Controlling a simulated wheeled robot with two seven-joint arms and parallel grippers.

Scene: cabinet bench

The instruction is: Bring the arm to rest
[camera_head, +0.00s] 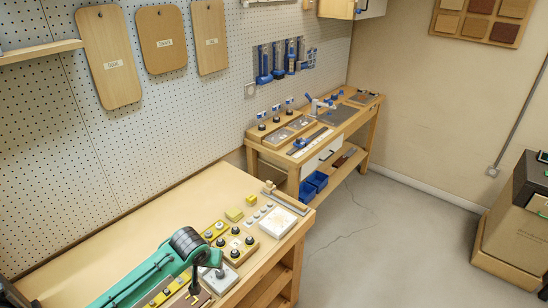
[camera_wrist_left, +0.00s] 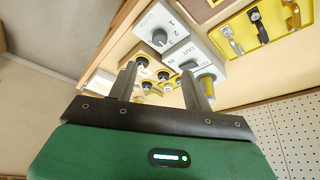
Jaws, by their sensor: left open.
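My left arm (camera_head: 150,275), green with a dark joint, reaches in from the lower left of the head view over the near bench (camera_head: 150,220). In the left wrist view my left gripper (camera_wrist_left: 159,68) has its two grey fingers well apart, with nothing held between them. I cannot tell the exact gap between fingertips and blocks. My right gripper is in neither view.
A pegboard (camera_head: 150,125) with hanging wooden boards rises behind. A second bench (camera_head: 372,125) stands farther back, and a cardboard box (camera_head: 515,235) is at right. The floor (camera_head: 400,240) between is clear.

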